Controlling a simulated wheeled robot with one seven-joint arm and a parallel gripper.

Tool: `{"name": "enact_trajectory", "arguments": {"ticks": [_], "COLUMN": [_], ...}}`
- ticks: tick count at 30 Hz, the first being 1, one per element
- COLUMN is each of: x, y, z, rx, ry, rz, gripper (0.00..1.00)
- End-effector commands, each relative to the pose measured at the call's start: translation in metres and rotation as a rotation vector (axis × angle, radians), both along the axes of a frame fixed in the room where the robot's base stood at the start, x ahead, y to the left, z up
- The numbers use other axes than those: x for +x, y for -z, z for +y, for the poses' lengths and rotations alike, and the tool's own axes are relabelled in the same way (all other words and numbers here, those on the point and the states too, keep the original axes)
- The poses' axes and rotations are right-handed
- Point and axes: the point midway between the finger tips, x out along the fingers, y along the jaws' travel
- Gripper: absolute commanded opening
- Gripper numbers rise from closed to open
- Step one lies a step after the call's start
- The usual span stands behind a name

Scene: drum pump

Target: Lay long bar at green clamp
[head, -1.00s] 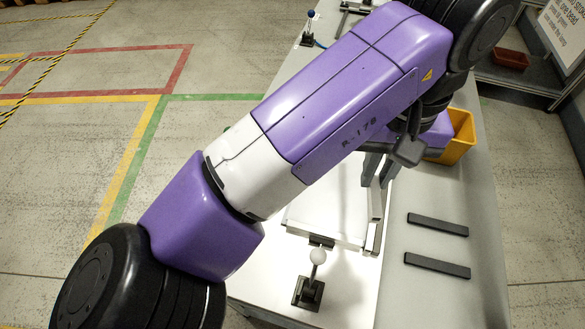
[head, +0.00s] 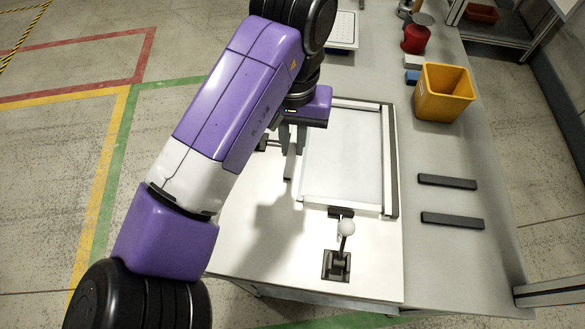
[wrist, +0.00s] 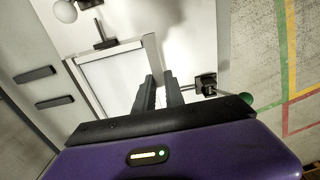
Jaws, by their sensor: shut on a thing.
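My gripper (head: 292,150) is shut on the long bar (head: 289,168), at the left side of the white panel (head: 342,150). The bar lies roughly along that side; whether it touches the panel or table I cannot tell. In the wrist view, the bar (wrist: 153,52) runs out from between my fingers (wrist: 159,88). The green clamp shows there, with its dark body (wrist: 206,82) and green knob (wrist: 246,99), just right of my fingers. In the head view, only a dark part of this clamp (head: 266,142) shows; my arm hides the knob.
Bars frame the panel's other sides. A white-knobbed clamp (head: 338,258) stands at the near side. Two dark bars (head: 447,181) lie on the grey bench to the right. A yellow bin (head: 443,92) and a red container (head: 415,39) stand farther back. The near left table is clear.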

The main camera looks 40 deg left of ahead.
Motion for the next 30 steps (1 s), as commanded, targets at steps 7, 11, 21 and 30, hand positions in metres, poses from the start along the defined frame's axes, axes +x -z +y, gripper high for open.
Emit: {"name": "enact_trajectory", "arguments": {"ticks": [7,11,21,30], "x": [-0.001,0.000,0.000,0.000], "y": [0.054,0.070,0.107,0.118], "z": [0.001,0.000,0.000,0.000], "rx": [0.001,0.001,0.000,0.002], "ry": [-0.002,-0.001,-0.002,-0.001], "rz": [0.002,0.000,0.001,-0.001], "gripper": [0.00,0.00,0.00,0.00]}}
